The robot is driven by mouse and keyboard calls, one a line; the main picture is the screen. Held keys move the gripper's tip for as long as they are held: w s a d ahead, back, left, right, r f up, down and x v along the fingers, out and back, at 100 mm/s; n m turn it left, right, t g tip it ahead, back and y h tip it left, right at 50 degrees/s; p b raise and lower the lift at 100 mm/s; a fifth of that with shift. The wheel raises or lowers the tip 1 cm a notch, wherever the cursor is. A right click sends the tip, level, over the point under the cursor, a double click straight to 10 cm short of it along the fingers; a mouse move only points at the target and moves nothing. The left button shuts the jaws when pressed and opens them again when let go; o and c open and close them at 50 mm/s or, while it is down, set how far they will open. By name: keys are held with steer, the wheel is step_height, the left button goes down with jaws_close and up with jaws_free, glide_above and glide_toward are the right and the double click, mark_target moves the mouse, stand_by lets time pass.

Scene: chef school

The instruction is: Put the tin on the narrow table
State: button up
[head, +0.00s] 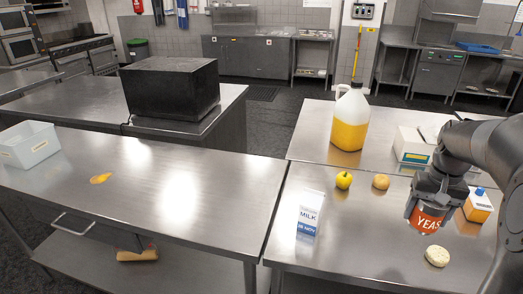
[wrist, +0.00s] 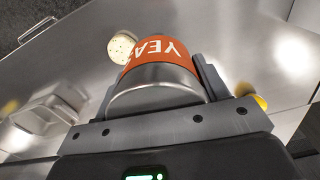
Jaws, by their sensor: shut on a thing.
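The tin (head: 427,219) has an orange label reading "YEAS…" and bare metal at one end. My gripper (head: 428,203) is shut on it and holds it over the right-hand steel table (head: 345,225). In the wrist view the tin (wrist: 155,88) sits between both fingers, its metal end toward the camera. A long steel table (head: 165,180) stands to the left, with a thin seam between it and the right-hand one. I cannot tell which table is the narrow one.
Near the tin are a round cream-coloured item (head: 437,256), a juice carton (head: 478,205), a milk carton (head: 309,213), a yellow apple (head: 344,180) and a brown round item (head: 381,181). A large jug (head: 350,118) stands behind. The left table holds a white tub (head: 29,145) and much bare room.

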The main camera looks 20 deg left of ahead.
step_height(320, 180, up, 5)
steer(key=shift+w+a+f, duration=0.1)
steer(key=w+a+n, duration=0.4)
steer(key=a, duration=0.7)
steer(key=w+a+n, duration=0.3)
steer(key=a+n, duration=0.1)
steer(key=a, duration=0.7)
steer(key=shift+w, duration=0.35)
steer(key=a+n, duration=0.1)
steer(key=a, duration=0.3)
steer(key=a+n, duration=0.2)
steer(key=a, duration=0.3)
steer(key=a+n, duration=0.1)
steer(key=a, duration=0.3)
steer(key=shift+s+a, duration=0.25)
steer(key=shift+a, duration=0.15)
steer(key=shift+c, duration=0.2)
steer(key=shift+o, duration=0.2)
steer(key=s+a+n, duration=0.4)
steer(key=a, duration=0.9)
steer(key=shift+a+f+n, duration=0.2)
steer(key=shift+a+n, duration=0.2)
steer(key=a+f, duration=0.3)
steer(key=f, duration=0.1)
steer(key=s+a+f, duration=0.1)
steer(key=a+f, duration=0.3)
steer(key=s+a+f, duration=0.1)
steer(key=a+f, duration=0.3)
steer(key=shift+s, duration=0.15)
steer(key=shift+f, duration=2)
